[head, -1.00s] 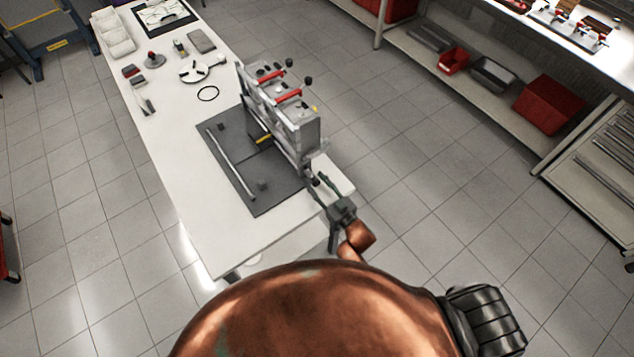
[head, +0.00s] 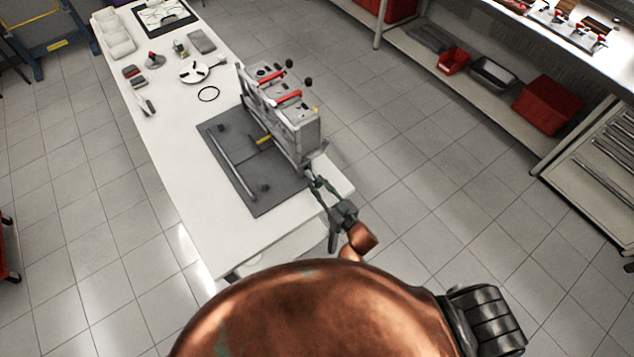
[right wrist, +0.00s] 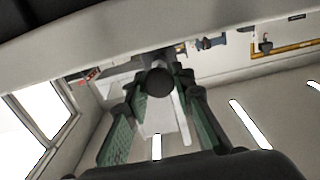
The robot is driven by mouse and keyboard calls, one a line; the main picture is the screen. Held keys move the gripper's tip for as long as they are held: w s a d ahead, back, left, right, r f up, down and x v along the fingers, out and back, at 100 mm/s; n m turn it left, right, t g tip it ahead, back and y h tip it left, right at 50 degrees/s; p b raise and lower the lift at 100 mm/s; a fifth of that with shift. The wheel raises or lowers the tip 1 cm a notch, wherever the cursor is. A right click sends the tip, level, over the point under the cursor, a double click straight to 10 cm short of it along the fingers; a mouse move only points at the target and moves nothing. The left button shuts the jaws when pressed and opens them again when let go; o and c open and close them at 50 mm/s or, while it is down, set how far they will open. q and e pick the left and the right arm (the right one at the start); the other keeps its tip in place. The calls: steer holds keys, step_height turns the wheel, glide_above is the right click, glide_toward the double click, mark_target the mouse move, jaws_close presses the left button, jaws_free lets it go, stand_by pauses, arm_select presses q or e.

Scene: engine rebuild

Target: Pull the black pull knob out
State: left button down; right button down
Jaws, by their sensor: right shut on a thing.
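The black pull knob (right wrist: 159,81) shows as a dark round end between the two green-padded fingers of my right gripper (right wrist: 162,98) in the right wrist view. My right gripper is shut on it. In the head view my right gripper (head: 315,180) is at the near lower end of the grey engine fixture (head: 300,135). The fingers largely hide the knob there. The fixture stands upright on a dark mat (head: 245,185) near the end of the white table. My left gripper is not in view.
A metal rod (head: 232,163) lies on the mat. Open tiled floor is right of the table. A shelf with a red bin (head: 549,104) stands farther right.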

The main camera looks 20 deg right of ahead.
steer(key=shift+s+d+r, duration=0.1)
steer(key=shift+s+d, duration=0.1)
steer(key=shift+s, duration=0.3)
steer(key=shift+f, duration=0.2)
steer(key=c, duration=1.8)
jaws_free()
steer(key=shift+s+r, duration=0.1)
steer(key=shift+o, duration=0.7)
steer(key=v, duration=1.1)
steer(key=shift+s, duration=0.4)
steer(key=shift+d, duration=0.15)
